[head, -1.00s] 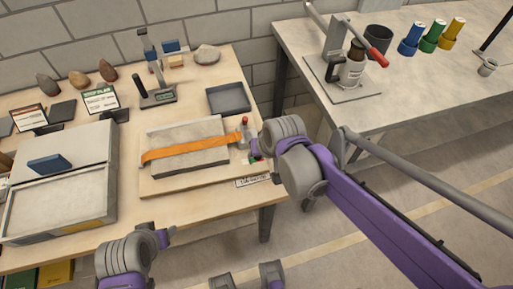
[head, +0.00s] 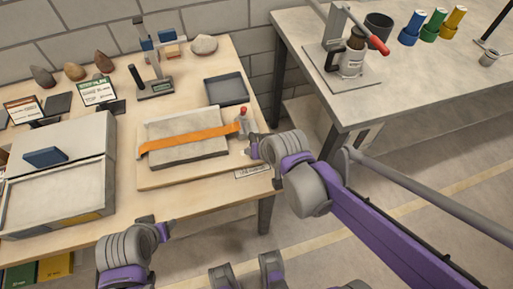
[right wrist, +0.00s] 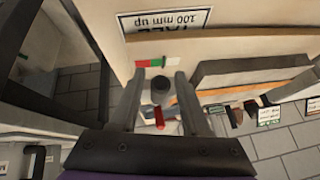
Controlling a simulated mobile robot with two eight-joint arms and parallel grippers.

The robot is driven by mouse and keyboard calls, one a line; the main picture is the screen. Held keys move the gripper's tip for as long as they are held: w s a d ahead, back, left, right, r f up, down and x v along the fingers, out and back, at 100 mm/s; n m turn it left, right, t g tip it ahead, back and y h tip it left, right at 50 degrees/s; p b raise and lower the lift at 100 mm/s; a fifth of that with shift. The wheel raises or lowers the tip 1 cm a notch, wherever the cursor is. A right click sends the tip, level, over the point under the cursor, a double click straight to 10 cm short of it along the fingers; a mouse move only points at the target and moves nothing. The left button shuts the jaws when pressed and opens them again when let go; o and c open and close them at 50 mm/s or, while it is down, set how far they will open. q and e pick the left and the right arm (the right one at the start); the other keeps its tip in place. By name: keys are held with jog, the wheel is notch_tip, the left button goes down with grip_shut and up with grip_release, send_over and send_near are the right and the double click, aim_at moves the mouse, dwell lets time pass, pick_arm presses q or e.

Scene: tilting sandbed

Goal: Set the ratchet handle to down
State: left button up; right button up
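The ratchet (head: 243,125) is a small grey fitting with a red-tipped handle (head: 243,111), at the right end of an orange strap (head: 187,138) over a grey slab. The handle stands roughly upright in the head view. My right gripper (head: 250,148) is beside the ratchet, at its lower right. In the right wrist view my right gripper (right wrist: 158,98) has its two fingers apart, with the red handle (right wrist: 158,118) and a grey round part (right wrist: 160,85) seen between them; contact cannot be told. My left gripper (head: 160,226) hangs at the bench's front edge, its opening unclear.
A wooden board (head: 160,180) carries the slab. A grey tray (head: 227,89) lies behind it, a grey stand (head: 152,86) to the left of that. A large box (head: 105,165) is at left. A second bench (head: 350,110) holds a lever press and coloured bottles.

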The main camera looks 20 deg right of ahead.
jog(key=shift+o, duration=0.4)
jog(key=shift+r, duration=0.1)
jog(key=shift+r, duration=0.2)
jog(key=p+v, duration=0.2)
jog(key=v, duration=0.8)
jog(key=shift+s+p, duration=0.2)
jog(key=shift+p, duration=0.1)
jog(key=shift+d+r, duration=0.1)
